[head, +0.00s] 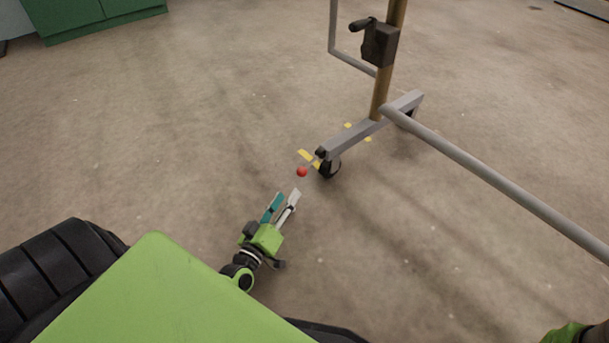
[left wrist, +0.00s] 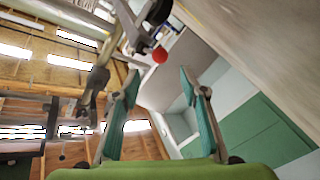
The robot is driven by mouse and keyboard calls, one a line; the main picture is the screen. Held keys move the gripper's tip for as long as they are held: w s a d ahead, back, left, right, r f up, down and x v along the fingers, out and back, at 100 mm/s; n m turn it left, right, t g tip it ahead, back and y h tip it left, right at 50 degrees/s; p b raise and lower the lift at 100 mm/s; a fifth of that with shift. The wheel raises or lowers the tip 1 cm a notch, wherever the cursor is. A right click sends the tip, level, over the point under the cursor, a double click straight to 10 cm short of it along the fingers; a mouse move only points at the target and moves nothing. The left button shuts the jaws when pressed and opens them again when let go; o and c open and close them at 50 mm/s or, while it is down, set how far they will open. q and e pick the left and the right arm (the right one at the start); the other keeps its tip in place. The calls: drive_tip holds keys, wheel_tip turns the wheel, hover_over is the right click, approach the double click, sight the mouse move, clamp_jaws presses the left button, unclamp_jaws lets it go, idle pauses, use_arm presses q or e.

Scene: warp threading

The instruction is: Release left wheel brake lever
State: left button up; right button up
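The brake lever's red knob (head: 302,172) sits beside the dark caster wheel (head: 328,168) at the near end of the grey stand foot (head: 350,138). My left gripper (head: 287,196) is low over the floor, just short of the knob, with its fingers apart and nothing between them. In the left wrist view the red knob (left wrist: 160,55) shows beyond the gap between the teal fingertips (left wrist: 158,78), with a clear distance left. The dark wheel (left wrist: 158,11) is just above it there. My right gripper is not in view.
A wooden post (head: 383,95) with a black crank box (head: 380,43) rises from the foot. A long grey bar (head: 490,180) runs to the lower right. A green cabinet (head: 85,18) stands far left. Floor around my left gripper is clear.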

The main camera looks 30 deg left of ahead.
sight(302, 172)
use_arm(q)
drive_tip(key=w+b, duration=0.1)
drive_tip(key=w, duration=0.2)
drive_tip(key=w+a+b, duration=0.1)
drive_tip(key=w+b, duration=0.1)
drive_tip(key=w, duration=0.1)
drive_tip(key=w+b, duration=0.2)
drive_tip(key=w, duration=0.2)
drive_tip(key=shift+a+f, duration=0.2)
drive_tip(key=shift+a, duration=0.05)
drive_tip(key=shift+w+a+r, duration=0.1)
drive_tip(key=shift+w+r, duration=0.05)
drive_tip(key=shift+w, duration=0.45)
clamp_jaws()
